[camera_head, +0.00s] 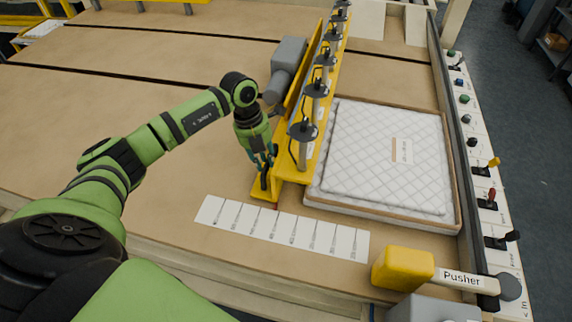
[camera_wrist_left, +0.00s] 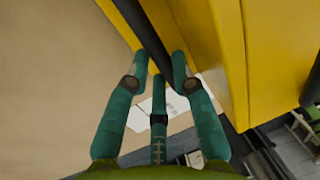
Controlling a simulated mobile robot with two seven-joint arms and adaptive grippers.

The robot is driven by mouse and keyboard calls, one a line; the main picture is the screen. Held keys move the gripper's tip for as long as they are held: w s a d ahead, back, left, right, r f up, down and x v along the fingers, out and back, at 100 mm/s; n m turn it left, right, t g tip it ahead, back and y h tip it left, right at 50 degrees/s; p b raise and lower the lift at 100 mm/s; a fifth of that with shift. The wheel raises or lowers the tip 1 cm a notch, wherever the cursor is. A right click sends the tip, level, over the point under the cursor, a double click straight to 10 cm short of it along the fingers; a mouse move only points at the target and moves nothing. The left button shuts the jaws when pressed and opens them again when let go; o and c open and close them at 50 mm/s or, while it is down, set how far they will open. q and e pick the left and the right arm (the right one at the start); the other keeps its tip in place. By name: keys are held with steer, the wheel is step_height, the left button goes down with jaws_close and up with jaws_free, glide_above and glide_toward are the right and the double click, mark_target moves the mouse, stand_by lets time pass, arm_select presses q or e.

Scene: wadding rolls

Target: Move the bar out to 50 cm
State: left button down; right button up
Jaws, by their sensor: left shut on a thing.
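The yellow bar (camera_head: 309,135), with several grey posts and black discs along it, runs from the front edge of the table toward the back. My left gripper (camera_head: 264,170) is at its near end, on its left side. Its teal fingers are shut on a dark upright part of the bar, which also shows between the fingertips in the left wrist view (camera_wrist_left: 160,45). A white scale strip (camera_head: 280,228) lies on the table in front of the bar's near end. Its printed figures are too small to read surely. My right gripper is not in view.
A quilted white pad (camera_head: 375,150) lies in a shallow tray (camera_head: 458,205) right of the bar. A yellow block labelled Pusher (camera_head: 403,268) is at the front right. A control panel (camera_head: 480,160) lines the right edge. The table (camera_head: 120,85) left of the bar is clear.

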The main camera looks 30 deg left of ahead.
arm_select(q)
steer(key=a, duration=0.2)
steer(key=s+a, duration=0.1)
steer(key=a, duration=0.1)
steer(key=shift+f, duration=0.1)
steer(key=shift+s+a, duration=0.15)
steer(key=shift+a, duration=0.05)
steer(key=shift+w+d, duration=0.2)
steer(key=shift+d, duration=0.35)
steer(key=c, duration=1.3)
jaws_free()
steer(key=shift+a, duration=0.15)
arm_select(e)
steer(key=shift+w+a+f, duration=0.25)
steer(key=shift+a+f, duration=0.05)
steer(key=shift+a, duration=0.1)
